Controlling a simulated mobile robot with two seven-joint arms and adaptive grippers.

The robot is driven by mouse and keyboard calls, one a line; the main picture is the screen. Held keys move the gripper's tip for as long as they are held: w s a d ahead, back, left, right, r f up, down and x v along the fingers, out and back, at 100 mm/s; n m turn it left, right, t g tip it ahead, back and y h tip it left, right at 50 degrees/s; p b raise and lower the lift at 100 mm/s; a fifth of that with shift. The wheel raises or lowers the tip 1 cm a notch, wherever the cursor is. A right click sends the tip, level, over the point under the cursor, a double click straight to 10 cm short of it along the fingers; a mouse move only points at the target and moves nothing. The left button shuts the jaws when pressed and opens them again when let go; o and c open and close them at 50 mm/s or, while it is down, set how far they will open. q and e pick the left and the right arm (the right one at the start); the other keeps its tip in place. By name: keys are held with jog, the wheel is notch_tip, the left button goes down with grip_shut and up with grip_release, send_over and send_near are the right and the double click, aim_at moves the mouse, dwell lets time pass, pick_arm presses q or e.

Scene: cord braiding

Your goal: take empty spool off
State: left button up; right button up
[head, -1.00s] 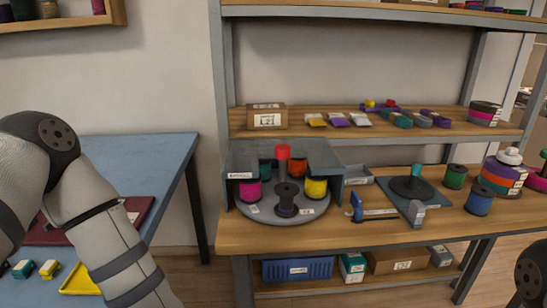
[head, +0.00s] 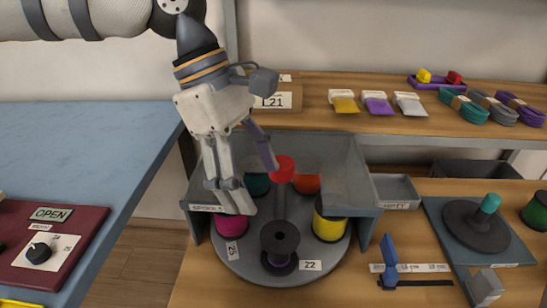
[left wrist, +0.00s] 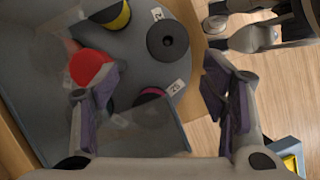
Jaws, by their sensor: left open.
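The empty spool, a bare black one (head: 280,240), stands upright at the front of the round grey carousel (head: 240,268). In the left wrist view the black spool (left wrist: 168,40) shows from above, beyond the fingertips. My left gripper (head: 254,188) is open and empty. It hangs above the left side of the carousel, over the magenta spool (head: 231,226) and apart from the black spool. Its two spread fingers (left wrist: 160,100) show in the left wrist view. Pale jointed parts at that view's top right look like my right gripper (left wrist: 235,32); its opening is unclear.
A red-topped post (head: 281,170) stands mid-carousel, close to my left fingers. A yellow spool (head: 330,220), teal spool and orange spool sit around it. A grey see-through hood (head: 340,165) covers the back.

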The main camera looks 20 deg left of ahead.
aim_at(275, 234)
pick_arm(q)
jog(key=x, duration=0.7)
jog(key=s+b+x, duration=0.1)
jog(key=x, duration=0.2)
jog(key=shift+s+f, duration=0.1)
jog(key=shift+f, duration=0.25)
jog(key=shift+d+f, duration=0.3)
jog(key=shift+f, duration=0.2)
pick_arm(e)
jog(key=shift+s+f+g, duration=0.15)
jog(key=shift+s+f, duration=0.2)
jog(key=shift+s, duration=0.3)
jog(key=shift+s+f+g, duration=0.15)
jog(key=shift+s+f, duration=0.15)
jog(key=shift+s, duration=0.3)
pick_arm(q)
jog(key=shift+c, duration=0.3)
jog(key=c, duration=1)
